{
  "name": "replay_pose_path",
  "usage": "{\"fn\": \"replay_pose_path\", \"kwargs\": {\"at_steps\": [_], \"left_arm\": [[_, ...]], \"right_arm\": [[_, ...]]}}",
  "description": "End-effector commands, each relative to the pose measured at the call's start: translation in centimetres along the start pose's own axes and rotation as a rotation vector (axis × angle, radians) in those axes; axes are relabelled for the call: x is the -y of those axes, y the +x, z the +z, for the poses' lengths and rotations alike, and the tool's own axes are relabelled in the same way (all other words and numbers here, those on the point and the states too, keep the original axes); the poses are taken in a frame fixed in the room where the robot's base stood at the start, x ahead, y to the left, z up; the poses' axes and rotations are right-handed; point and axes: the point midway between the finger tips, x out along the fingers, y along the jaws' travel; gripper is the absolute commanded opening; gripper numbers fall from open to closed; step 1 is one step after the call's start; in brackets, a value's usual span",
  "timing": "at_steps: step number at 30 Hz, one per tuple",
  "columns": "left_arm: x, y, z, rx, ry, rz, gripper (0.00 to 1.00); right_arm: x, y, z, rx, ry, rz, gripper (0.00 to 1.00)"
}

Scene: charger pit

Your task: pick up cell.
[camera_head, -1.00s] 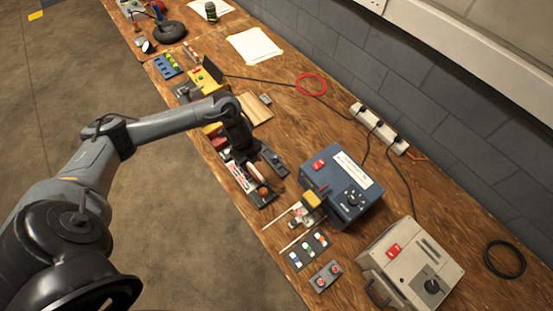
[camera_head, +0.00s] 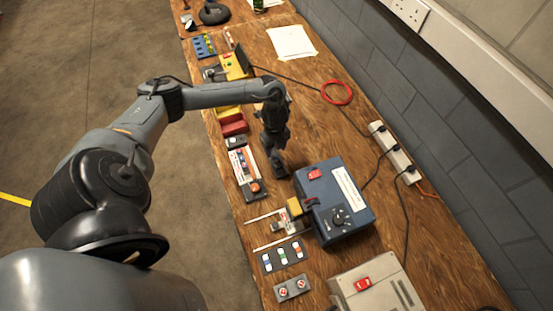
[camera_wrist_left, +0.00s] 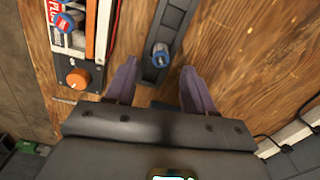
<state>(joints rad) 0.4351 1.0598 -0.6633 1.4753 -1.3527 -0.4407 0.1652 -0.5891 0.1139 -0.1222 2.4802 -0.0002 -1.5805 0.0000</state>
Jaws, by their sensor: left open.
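A cell with a blue top (camera_wrist_left: 160,56) stands in a long dark holder (camera_wrist_left: 170,25) on the wooden bench. My left gripper (camera_wrist_left: 159,85) is open, with one finger on each side of the holder's near end, and the cell shows between and slightly beyond the fingertips. In the head view my left gripper (camera_head: 274,150) points down over the dark holder and hides most of it, including the cell. The charger (camera_head: 244,172), with an orange knob, lies left of the gripper. It also shows in the left wrist view (camera_wrist_left: 98,45) with more blue-topped cells (camera_wrist_left: 68,20).
A blue box (camera_head: 350,225) with a red switch stands close to the gripper's lower right. A grey box (camera_head: 385,297) sits below it. Red and yellow blocks (camera_head: 232,124) lie up-left. Cables run to a socket strip (camera_head: 397,160). Bench right of the gripper is clear.

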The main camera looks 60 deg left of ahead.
Motion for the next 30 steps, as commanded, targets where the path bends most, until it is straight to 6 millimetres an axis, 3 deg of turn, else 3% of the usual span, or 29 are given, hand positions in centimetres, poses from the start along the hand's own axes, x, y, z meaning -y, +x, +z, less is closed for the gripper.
{"fn": "replay_pose_path", "kwargs": {"at_steps": [7,16,26,30], "left_arm": [[-0.1,1.6,0.0,-0.001,0.0,0.001,0.54],[0.0,5.2,0.0,-0.001,0.0,0.0,0.54],[0.0,5.7,0.0,0.0,0.001,-0.001,0.54],[0.0,5.7,0.0,0.0,0.001,-0.001,0.35]], "right_arm": [[-0.1,0.2,-0.2,-0.007,0.001,0.001,0.53],[-0.2,0.9,0.0,-0.007,-0.005,0.007,0.53],[-0.4,0.9,0.0,-0.007,-0.01,0.012,0.53],[-0.4,0.9,0.0,-0.008,-0.008,0.011,0.53]]}}
